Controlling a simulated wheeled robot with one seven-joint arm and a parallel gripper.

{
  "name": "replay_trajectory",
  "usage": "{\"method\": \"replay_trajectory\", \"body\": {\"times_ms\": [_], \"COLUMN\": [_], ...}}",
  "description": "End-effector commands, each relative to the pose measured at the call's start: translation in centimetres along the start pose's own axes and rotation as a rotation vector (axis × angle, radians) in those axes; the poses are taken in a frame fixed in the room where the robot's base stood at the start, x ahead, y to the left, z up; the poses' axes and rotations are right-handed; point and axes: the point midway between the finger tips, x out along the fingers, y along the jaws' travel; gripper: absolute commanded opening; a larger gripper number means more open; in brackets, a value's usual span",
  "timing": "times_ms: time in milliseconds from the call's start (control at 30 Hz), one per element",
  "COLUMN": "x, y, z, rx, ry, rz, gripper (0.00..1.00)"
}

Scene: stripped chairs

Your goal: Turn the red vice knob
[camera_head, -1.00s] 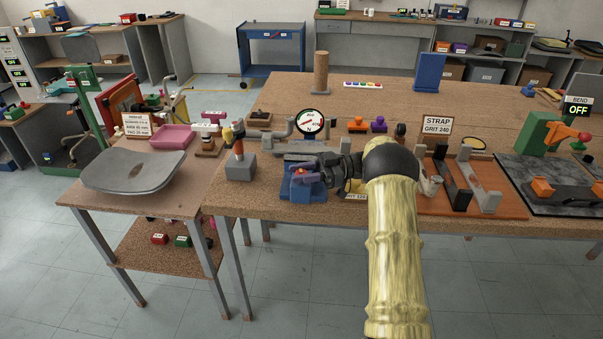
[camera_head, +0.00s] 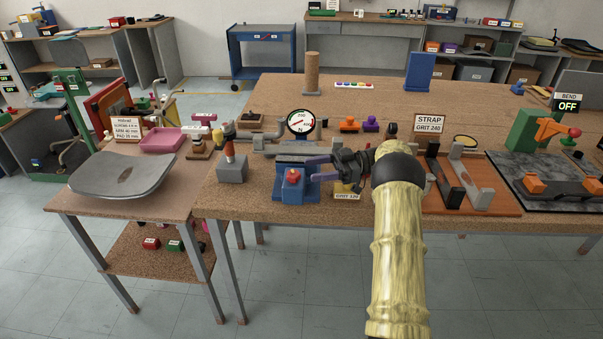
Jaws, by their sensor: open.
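The red vice knob (camera_head: 293,175) sits on the front of the blue vice (camera_head: 280,187), near the front edge of the workbench. The knob is in plain view. My gripper (camera_head: 314,168), with purple fingers, is just to the right of the knob, in front of the vice's right part. It is open and holds nothing that I can see. The fingertips look close to the knob, but I cannot tell the exact gap.
A round dial gauge (camera_head: 301,122) stands behind the vice. A grey block with a red-and-orange tool (camera_head: 231,165) stands to the left. The GRIT 240 strap fixture (camera_head: 468,199) is to the right. A small table with a grey seat shell (camera_head: 123,176) stands at left.

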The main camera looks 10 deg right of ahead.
Motion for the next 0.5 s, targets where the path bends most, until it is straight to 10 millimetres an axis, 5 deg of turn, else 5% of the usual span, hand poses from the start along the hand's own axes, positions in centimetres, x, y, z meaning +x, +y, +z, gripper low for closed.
{"method": "replay_trajectory", "body": {"times_ms": [200,500], "x": [-3.9,-5.3], "y": [0.0,0.0], "z": [0.0,-0.1], "rx": [-0.003,-0.001], "ry": [0.001,0.0], "rz": [0.002,0.002], "gripper": [0.55,0.55]}}
